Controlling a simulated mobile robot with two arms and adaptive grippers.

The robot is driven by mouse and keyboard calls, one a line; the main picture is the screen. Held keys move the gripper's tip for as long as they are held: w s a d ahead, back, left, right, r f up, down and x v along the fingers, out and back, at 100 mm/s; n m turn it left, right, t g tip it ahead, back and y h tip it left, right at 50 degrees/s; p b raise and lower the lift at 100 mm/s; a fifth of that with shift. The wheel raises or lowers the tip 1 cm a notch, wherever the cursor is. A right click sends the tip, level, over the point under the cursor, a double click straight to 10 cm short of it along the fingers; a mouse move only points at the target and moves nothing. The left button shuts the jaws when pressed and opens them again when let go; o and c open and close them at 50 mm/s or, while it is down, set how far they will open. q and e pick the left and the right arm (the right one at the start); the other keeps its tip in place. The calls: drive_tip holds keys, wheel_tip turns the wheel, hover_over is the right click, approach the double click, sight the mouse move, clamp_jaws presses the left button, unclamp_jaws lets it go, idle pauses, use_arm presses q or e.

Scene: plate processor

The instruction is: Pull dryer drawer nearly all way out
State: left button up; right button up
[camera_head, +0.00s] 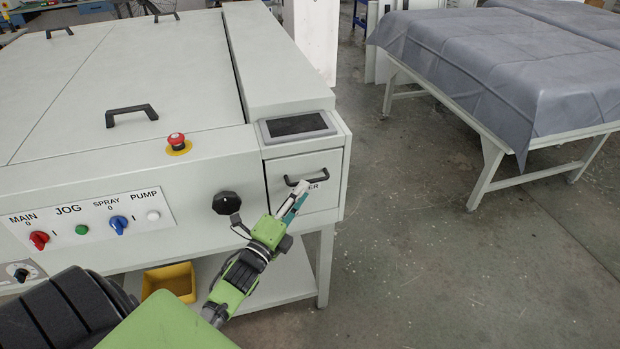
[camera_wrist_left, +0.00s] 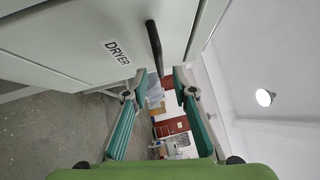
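The dryer drawer (camera_head: 276,182) is a pale grey front with a black handle, set in the right end of the big machine. It looks closed, its front about flush with the frame. In the left wrist view the drawer front (camera_wrist_left: 85,30) carries the word DRYER beside the black handle (camera_wrist_left: 154,45). My left gripper (camera_head: 297,193) is at the drawer front by the handle. In the left wrist view its fingers (camera_wrist_left: 160,82) are apart, with the handle's end near the fingertips; I cannot tell if they touch it. My right gripper is not in view.
A black knob (camera_head: 226,203) sticks out left of the drawer. A red emergency button (camera_head: 177,142) and a small screen (camera_head: 297,125) are above. A yellow bin (camera_head: 169,281) stands below. The floor (camera_head: 430,260) to the right is clear up to a covered table (camera_head: 500,65).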

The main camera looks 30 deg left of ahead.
sight(310, 180)
use_arm(q)
drive_tip(key=shift+w+a+r+p, duration=0.1)
drive_tip(key=shift+w+r+p, duration=0.1)
drive_tip(key=shift+w, duration=1.15)
drive_tip(key=shift+w+a+r+p, duration=0.1)
drive_tip(key=shift+w+r+p, duration=0.05)
drive_tip(key=shift+w, duration=1.15)
clamp_jaws()
